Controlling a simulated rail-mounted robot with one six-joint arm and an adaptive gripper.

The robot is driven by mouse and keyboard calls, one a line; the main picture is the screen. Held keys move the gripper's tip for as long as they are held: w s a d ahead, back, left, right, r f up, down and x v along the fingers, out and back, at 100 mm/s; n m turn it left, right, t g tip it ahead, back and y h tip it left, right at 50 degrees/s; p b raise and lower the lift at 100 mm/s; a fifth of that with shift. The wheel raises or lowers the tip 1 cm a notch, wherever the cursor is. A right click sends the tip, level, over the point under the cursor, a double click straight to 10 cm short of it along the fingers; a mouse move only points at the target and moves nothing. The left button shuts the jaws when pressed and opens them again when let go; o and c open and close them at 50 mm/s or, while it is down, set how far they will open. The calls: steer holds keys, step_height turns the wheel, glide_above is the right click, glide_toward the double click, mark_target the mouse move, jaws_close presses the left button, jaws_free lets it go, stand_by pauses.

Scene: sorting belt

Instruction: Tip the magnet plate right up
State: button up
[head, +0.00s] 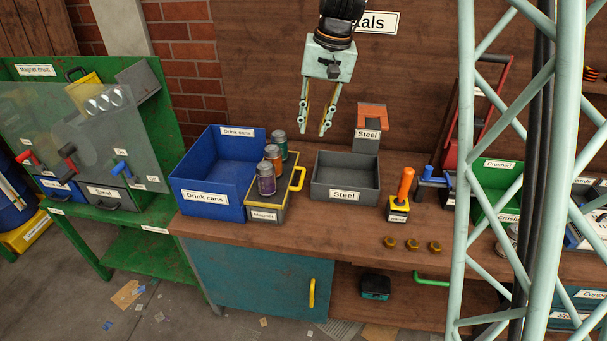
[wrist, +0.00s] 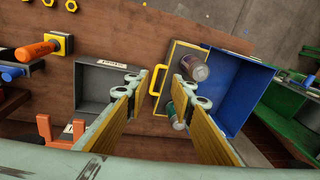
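The magnet plate (head: 275,203) is a dark box with a yellow rim and a "Magnet" label, and it sits on the bench between the two bins. Its yellow handle (head: 298,179) is on its right side; in the wrist view the handle (wrist: 155,80) shows between my fingers. Three cans, one purple (head: 266,180), one orange (head: 273,158) and one teal (head: 279,144), stand on the plate. My gripper (head: 314,133) is open and empty, high above the bench, to the upper right of the plate.
A blue "Drink cans" bin (head: 205,199) stands left of the plate, and a grey "Steel" bin (head: 345,194) stands right. A red-topped steel block (head: 369,121) is behind the grey bin.

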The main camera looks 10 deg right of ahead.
steer(key=m, duration=0.1)
glide_above(302, 177)
steer(key=s+d, duration=0.1)
steer(key=d, duration=0.2)
step_height(302, 177, down, 15)
steer(key=shift+s+a+r+g+p, duration=0.1)
steer(key=shift+s+a+g+p, duration=0.1)
steer(key=shift+g+p, duration=0.2)
steer(key=shift+w+a+f+b, duration=0.2)
steer(key=shift+a+f, duration=0.2)
steer(key=shift+f, duration=1.85)
steer(key=shift+w+a+f+b, duration=0.15)
steer(key=shift+a+f, duration=0.2)
steer(key=shift+f, duration=1.9)
steer(key=shift+w+a+f+b, duration=0.2)
steer(key=shift+a+f, duration=0.2)
steer(key=shift+f, duration=1.85)
steer(key=shift+c, duration=0.7)
jaws_close()
